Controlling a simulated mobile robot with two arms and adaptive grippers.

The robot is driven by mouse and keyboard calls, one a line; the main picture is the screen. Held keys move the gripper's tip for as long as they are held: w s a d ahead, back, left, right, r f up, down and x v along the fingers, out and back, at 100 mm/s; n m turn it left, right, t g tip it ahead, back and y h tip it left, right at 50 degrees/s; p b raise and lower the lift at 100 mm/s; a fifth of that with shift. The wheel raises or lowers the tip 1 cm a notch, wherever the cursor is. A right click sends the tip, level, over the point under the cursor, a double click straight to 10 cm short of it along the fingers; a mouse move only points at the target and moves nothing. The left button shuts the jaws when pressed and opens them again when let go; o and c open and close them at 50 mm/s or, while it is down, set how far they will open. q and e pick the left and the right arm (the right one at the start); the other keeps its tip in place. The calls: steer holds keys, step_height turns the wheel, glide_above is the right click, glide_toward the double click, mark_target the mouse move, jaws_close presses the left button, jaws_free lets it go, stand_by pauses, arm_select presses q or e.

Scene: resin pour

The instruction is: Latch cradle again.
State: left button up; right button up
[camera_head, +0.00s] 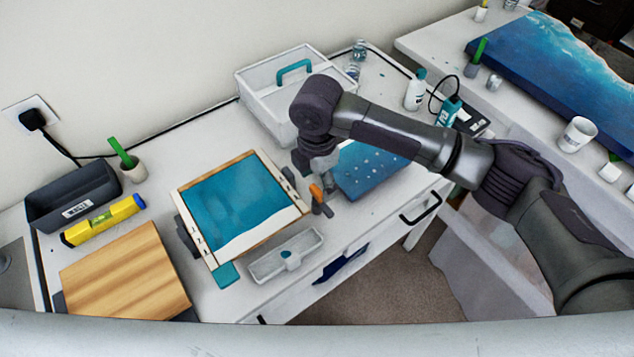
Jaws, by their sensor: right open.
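The cradle (197,247) holds a teal and white resin panel (235,205) on the white worktop, with light wooden strips along its edges. A small orange piece (316,191), which looks like the latch lever, stands at the cradle's right side. My right gripper (324,207) points down at that side, right beside the orange piece. It is open. My own wrist hides part of this spot, so I cannot tell whether the fingers touch the orange piece or whether the latch is engaged. My left gripper is not in view.
A white caddy (262,97) stands behind. A blue speckled panel (362,178) lies right of the gripper. A shallow white tray (262,268) is in front. A wooden board (125,275), yellow level (103,220) and dark bin (75,195) fill the left.

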mark_target(317, 190)
steer(key=shift+f, duration=1.55)
steer(key=shift+c, duration=0.2)
steer(key=c, duration=1.1)
steer(key=shift+r+p, duration=0.1)
steer(key=shift+p, duration=0.25)
